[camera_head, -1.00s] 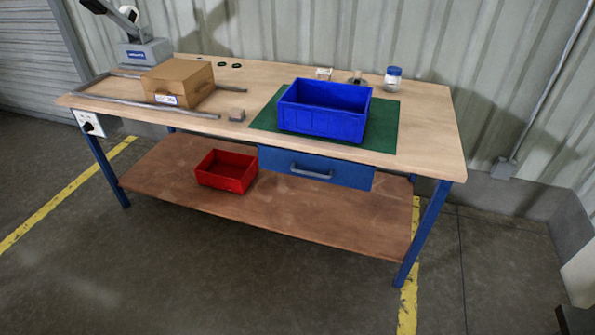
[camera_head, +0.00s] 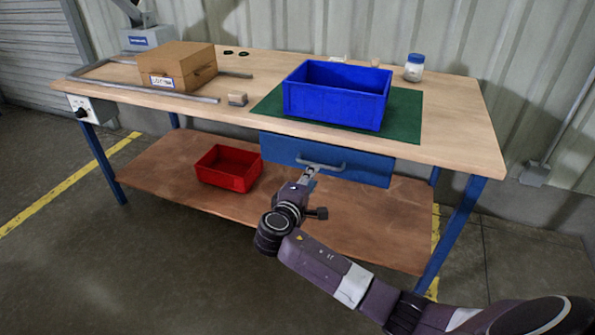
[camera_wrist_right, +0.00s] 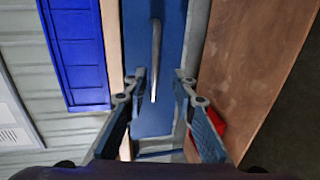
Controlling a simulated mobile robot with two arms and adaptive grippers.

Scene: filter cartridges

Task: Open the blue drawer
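The blue drawer (camera_head: 365,168) hangs under the front edge of the workbench top and looks shut. Its grey bar handle (camera_head: 333,168) is on the middle of its front. My right gripper (camera_head: 309,174) is in front of the drawer, close to the left part of the handle. In the right wrist view the gripper (camera_wrist_right: 163,76) is open, its two fingers apart. The handle (camera_wrist_right: 156,45) runs into the space between the fingertips, nearer the left finger, with the drawer front (camera_wrist_right: 174,40) behind it. I cannot tell contact. My left gripper is not in view.
A blue bin (camera_head: 336,97) stands on a green mat (camera_head: 407,115) above the drawer. A red bin (camera_head: 228,168) is on the lower shelf (camera_head: 380,215). A cardboard box (camera_head: 176,65), a small block (camera_head: 237,99) and a jar (camera_head: 414,67) are on the bench top.

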